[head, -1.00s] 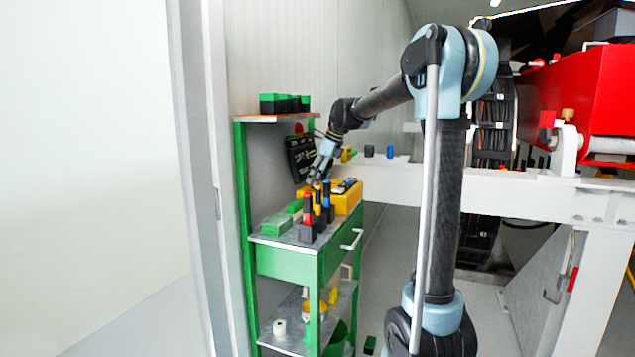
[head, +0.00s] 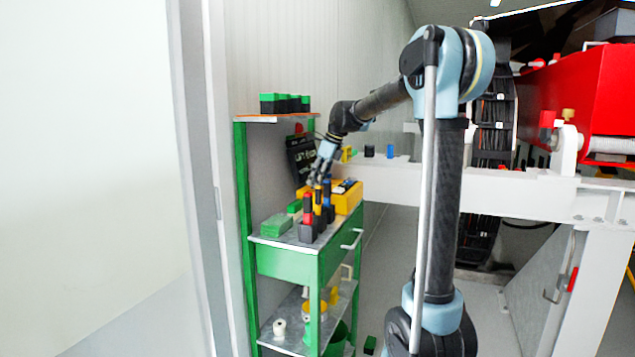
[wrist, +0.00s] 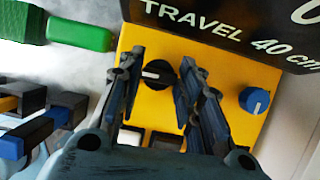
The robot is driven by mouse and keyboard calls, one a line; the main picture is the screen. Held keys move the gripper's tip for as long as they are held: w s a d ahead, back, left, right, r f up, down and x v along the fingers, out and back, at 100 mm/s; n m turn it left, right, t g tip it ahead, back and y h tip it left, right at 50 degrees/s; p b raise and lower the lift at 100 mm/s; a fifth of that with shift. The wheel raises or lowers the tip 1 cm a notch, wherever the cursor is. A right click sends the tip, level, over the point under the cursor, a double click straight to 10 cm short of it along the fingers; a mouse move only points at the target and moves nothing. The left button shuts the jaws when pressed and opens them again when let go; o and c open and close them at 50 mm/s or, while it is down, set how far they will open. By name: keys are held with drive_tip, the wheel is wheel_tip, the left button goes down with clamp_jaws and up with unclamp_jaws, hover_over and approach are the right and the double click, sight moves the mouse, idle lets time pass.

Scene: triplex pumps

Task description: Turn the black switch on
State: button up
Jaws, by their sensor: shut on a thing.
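The black switch (wrist: 157,74) is a round knob with a white pointer line on the yellow control box (wrist: 228,78). Its white line lies nearly level in the wrist view, toward the left. My gripper (wrist: 158,75) has one finger on each side of the knob and is shut on it. In the head view, my gripper (head: 317,181) is low over the yellow box (head: 348,197) on the green cart. The knob is hidden there.
A blue knob (wrist: 254,100) sits right of the black switch. Light and dark buttons (wrist: 130,135) lie below it. A black sign reading "TRAVEL 40 cm" (wrist: 230,25) stands close behind. Red, yellow and blue-topped tools (head: 309,220) and green blocks (head: 277,225) crowd the cart's left side.

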drive_tip(key=shift+w, duration=0.1)
drive_tip(key=n+g, duration=0.1)
drive_tip(key=n, duration=0.2)
drive_tip(key=n+g, duration=0.1)
drive_tip(key=n, duration=0.2)
drive_tip(key=shift+w, duration=0.2)
drive_tip(key=n+g, duration=0.1)
drive_tip(key=n, duration=0.1)
drive_tip(key=n+g, duration=0.1)
drive_tip(key=n, duration=0.2)
drive_tip(key=shift+w+h, duration=0.15)
drive_tip(key=shift+h, duration=0.25)
drive_tip(key=shift+n, duration=0.4)
drive_tip(key=o, duration=1.1)
drive_tip(key=shift+c, duration=0.2)
drive_tip(key=shift+r, duration=0.1)
drive_tip(key=v, duration=0.7)
drive_tip(key=shift+w+r, duration=0.2)
drive_tip(key=shift+r, duration=0.1)
drive_tip(key=shift+d, duration=0.15)
